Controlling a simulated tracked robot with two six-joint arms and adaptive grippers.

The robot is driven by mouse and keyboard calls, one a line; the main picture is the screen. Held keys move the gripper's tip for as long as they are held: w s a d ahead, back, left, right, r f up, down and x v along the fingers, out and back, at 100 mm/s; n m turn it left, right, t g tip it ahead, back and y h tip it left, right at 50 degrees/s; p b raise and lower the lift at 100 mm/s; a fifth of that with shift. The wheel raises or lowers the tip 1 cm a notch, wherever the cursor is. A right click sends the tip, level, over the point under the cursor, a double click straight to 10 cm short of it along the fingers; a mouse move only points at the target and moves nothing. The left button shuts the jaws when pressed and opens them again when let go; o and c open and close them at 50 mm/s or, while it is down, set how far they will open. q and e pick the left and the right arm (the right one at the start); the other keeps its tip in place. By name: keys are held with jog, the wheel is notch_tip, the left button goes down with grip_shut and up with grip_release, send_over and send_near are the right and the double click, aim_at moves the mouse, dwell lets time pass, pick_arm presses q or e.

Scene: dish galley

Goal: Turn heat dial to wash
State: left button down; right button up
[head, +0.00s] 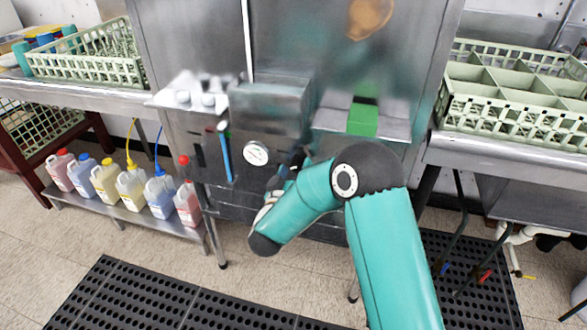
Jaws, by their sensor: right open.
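A round white-faced dial (255,153) with dark markings sits on the front of the steel machine (190,50). Its markings are too small to read, and I cannot tell whether it is the heat dial. My right arm comes in from the lower right and bends across the machine's lower front. My right gripper (290,170) is small and dark, partly hidden by my forearm, just right of and below the white dial. It is open, and I see nothing held in it. The panel behind the gripper and forearm is hidden. My left gripper is out of view.
A blue handle (225,155) and a red knob (184,160) are left of the dial. A green block (363,119) shows on the right ledge. Several jugs stand on a low shelf (150,217). Dish racks (95,60) (510,115) flank the machine. Black mats (150,295) cover the floor.

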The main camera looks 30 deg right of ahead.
jog(key=shift+w+d, duration=0.2)
jog(key=shift+d, duration=0.05)
